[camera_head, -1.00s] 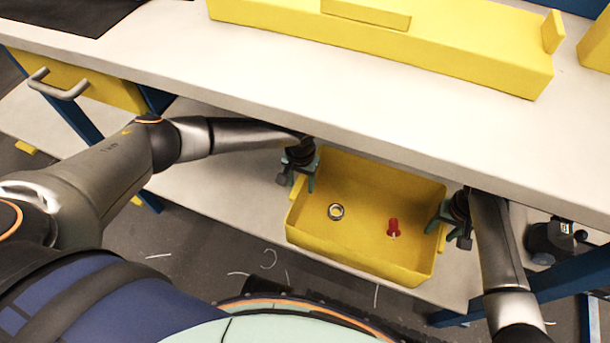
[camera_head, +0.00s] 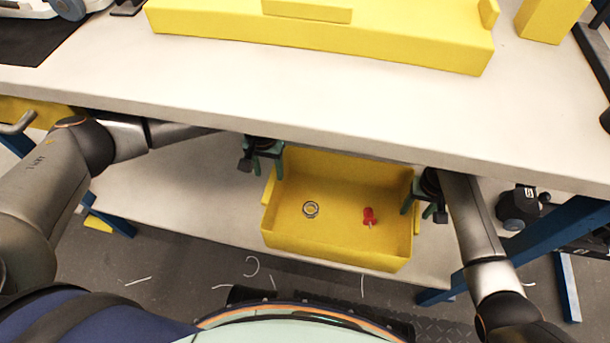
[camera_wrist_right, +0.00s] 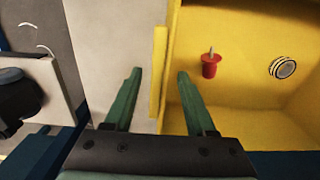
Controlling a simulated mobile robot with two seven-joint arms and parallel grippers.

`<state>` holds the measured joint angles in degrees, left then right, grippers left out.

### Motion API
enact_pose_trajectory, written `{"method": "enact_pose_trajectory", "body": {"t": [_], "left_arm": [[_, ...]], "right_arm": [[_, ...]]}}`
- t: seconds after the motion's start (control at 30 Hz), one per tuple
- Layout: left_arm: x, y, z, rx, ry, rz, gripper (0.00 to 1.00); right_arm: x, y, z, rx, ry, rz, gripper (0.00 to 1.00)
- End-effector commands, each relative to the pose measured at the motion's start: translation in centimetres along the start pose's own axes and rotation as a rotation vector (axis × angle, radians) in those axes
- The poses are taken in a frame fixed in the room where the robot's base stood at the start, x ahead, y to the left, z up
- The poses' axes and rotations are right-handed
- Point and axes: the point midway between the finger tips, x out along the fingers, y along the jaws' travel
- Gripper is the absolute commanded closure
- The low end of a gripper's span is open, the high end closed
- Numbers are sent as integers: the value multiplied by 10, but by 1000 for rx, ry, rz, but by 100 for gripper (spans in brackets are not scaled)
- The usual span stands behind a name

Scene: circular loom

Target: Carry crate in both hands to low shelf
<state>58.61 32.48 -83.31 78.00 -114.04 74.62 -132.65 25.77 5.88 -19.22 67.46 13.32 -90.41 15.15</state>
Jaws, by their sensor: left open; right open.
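The yellow crate (camera_head: 338,251) sits on the low shelf (camera_head: 160,205) under the workbench. A metal ring (camera_head: 311,209) and a red part (camera_head: 369,216) lie inside it. My left gripper (camera_head: 266,160) is open at the crate's far left corner, partly hidden by the bench edge. I cannot tell whether it touches the crate. My right gripper (camera_head: 425,203) is open at the crate's right end. In the right wrist view, the crate's end handle (camera_wrist_right: 158,75) shows between the two open fingers (camera_wrist_right: 156,100), with a gap on the left; one finger overlaps the crate's inside.
The workbench top (camera_head: 250,105) overhangs the crate and both grippers. A yellow fixture (camera_head: 330,42) stands on it. A dark device (camera_head: 517,207) and a blue leg (camera_head: 550,235) are to the right. White scraps lie on the floor. The shelf's left part is clear.

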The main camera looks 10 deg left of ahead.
Motion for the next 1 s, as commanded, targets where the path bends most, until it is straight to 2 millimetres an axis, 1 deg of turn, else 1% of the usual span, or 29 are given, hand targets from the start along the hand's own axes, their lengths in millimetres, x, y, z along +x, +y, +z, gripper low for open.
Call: {"method": "enact_pose_trajectory", "body": {"t": [0.2,0.3,0.43,0.5,0.63,1.0], "left_arm": [[0,0,0,1,1,0,44],[0,0,0,1,1,0,44],[0,0,0,1,1,0,44],[0,0,0,1,1,0,44],[0,0,0,1,1,0,44],[0,0,0,1,1,0,44]], "right_arm": [[-48,0,-1,1,6,-1,44],[-68,0,-1,1,4,0,44],[-88,0,0,1,3,1,44],[-94,0,0,1,1,1,44],[-100,1,0,1,1,0,44],[-101,0,0,1,0,1,44]]}}
